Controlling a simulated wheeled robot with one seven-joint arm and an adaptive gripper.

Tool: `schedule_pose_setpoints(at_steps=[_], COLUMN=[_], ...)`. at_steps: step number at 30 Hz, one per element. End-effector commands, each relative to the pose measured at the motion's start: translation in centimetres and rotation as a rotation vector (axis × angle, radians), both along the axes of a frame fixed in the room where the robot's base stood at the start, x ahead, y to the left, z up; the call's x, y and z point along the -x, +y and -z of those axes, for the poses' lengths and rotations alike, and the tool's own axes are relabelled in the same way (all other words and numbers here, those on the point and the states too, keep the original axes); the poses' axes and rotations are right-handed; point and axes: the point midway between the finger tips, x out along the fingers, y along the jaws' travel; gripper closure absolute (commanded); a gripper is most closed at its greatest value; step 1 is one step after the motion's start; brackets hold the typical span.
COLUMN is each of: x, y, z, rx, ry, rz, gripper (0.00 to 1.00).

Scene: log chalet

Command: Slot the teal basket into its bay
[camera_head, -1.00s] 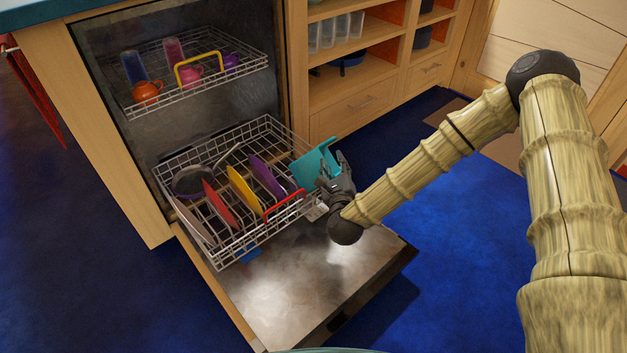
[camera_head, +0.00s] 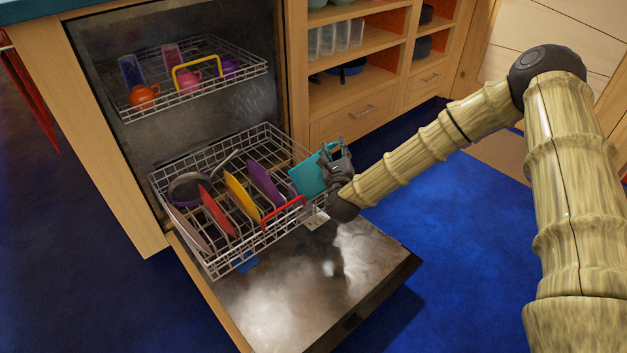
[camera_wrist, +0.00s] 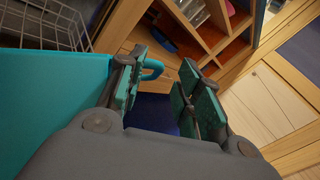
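The teal basket (camera_head: 308,177) is at the right end of the lower dishwasher rack (camera_head: 196,254), looking slightly tilted. Whether it sits fully inside a bay I cannot tell, as my gripper and the rack wires hide part of it. In the wrist view the basket's flat teal side (camera_wrist: 50,105) fills the left, and a small teal loop (camera_wrist: 152,68) shows just past my left finger. My gripper (camera_head: 338,152) is right beside the basket's right side. Its fingers stand apart in the wrist view (camera_wrist: 160,88), with dark floor visible between them.
The rack holds red (camera_head: 218,212), yellow (camera_head: 242,198) and purple (camera_head: 264,183) plates and a pan (camera_head: 188,189). The upper rack (camera_head: 200,98) holds cups. The open dishwasher door (camera_head: 300,290) lies below. A shelf unit (camera_head: 350,92) stands behind. Blue floor at right is clear.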

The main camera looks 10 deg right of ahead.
Motion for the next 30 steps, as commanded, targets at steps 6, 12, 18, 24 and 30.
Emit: schedule_pose_setpoints(at_steps=[6,12,18,24,30], x=[-2.4,-3.0,-2.9,-2.9,-2.9], y=[-0.4,-0.4,-0.4,-0.4,-0.4], z=[0.3,0.1,0.1,0.1,0.1], rx=[0.001,0.001,0.001,0.001,0.000], ry=[-0.001,0.001,0.001,0.001,0.001], rz=[0.002,0.000,0.000,0.000,0.000], gripper=[0.65,0.65,0.75,1.00,1.00])
